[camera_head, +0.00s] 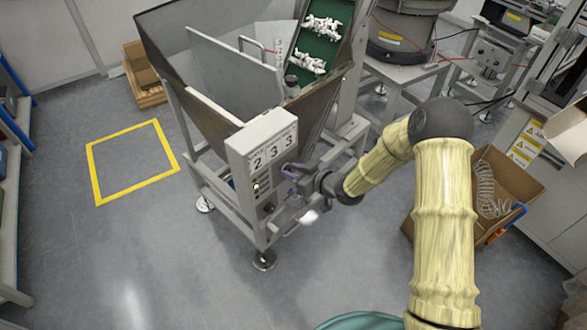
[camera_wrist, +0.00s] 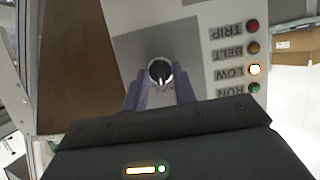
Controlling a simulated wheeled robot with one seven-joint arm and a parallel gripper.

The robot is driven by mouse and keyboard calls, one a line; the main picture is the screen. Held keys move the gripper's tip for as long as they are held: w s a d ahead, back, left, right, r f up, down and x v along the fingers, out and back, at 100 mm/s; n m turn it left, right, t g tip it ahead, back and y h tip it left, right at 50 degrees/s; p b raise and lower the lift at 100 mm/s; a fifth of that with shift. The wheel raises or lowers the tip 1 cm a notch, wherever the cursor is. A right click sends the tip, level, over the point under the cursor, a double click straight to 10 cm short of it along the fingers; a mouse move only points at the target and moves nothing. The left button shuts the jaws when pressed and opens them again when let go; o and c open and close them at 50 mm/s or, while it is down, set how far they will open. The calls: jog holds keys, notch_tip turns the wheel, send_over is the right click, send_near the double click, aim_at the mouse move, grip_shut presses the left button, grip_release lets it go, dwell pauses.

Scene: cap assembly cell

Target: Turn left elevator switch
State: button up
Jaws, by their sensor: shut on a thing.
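In the wrist view, a round black switch knob (camera_wrist: 159,70) with a pale pointer mark sits on a grey plate. My gripper (camera_wrist: 162,88) has its two purple fingers on either side of this knob and is shut on it. In the head view, my gripper (camera_head: 293,171) is at the right side of the box front, and it hides the knob there. Another dark knob (camera_head: 268,207) shows lower on the box.
Lamps labelled TRIP, BELT, LOW and RUN line the panel; the LOW lamp (camera_wrist: 254,70) glows. A green conveyor (camera_head: 318,48) with white parts rises behind the hopper (camera_head: 180,75). An open cardboard box (camera_head: 510,185) stands right of my arm. The floor at left, with a yellow square (camera_head: 135,160), is clear.

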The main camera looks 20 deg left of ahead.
jog(key=m+g+p, duration=0.1)
jog(key=m, duration=0.1)
jog(key=m+g+y+p, duration=0.1)
jog(key=m, duration=0.1)
jog(key=m+g+y+p, duration=0.1)
jog(key=m, duration=0.1)
jog(key=shift+w+d+f, duration=0.15)
jog(key=shift+w+d, duration=0.05)
jog(key=shift+w, duration=0.15)
dwell(0.4)
jog(key=shift+y, duration=0.3)
jog(key=o, duration=1)
jog(key=v, duration=1.7)
jog(key=shift+w+d+b, duration=0.2)
jog(key=shift+b, duration=0.15)
